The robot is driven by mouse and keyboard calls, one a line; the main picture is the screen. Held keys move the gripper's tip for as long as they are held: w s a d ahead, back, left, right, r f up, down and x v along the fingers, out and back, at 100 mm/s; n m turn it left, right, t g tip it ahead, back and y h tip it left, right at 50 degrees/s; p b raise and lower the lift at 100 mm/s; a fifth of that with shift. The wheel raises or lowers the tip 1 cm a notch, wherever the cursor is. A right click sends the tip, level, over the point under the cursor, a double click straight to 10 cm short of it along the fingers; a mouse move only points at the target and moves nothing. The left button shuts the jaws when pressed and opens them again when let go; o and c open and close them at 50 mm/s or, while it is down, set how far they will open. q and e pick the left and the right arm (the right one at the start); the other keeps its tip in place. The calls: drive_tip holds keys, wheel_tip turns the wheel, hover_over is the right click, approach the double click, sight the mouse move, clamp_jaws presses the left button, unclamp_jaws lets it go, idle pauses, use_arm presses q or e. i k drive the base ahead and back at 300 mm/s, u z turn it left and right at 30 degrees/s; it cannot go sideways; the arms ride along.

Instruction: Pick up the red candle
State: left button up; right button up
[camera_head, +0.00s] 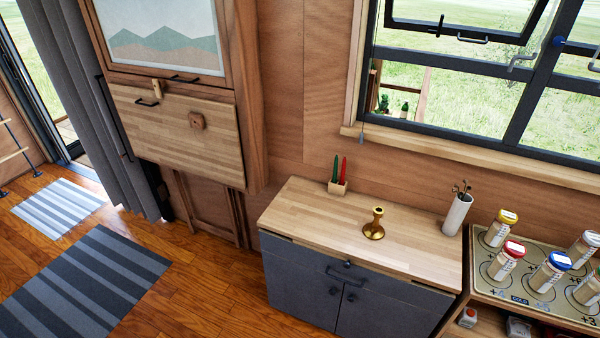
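The red candle (343,170) stands upright in a small wooden holder (338,187) at the back left of the wooden cabinet top (312,222). A green candle (335,168) stands upright just to its left in the same holder. A brass candlestick (374,224) stands on the cabinet top to the right and nearer; it holds no candle. Neither of my grippers is in view.
A white cylinder (457,215) with thin sticks stands at the cabinet's right rear. Several capped jars (506,261) stand on a patterned surface farther right. A window sill (460,153) runs behind. The cabinet top's front left is clear. Striped rugs (85,285) lie on the floor at left.

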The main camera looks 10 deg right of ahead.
sight(343, 167)
drive_tip(key=u, duration=0.4)
drive_tip(key=i, duration=1)
drive_tip(key=z, duration=0.35)
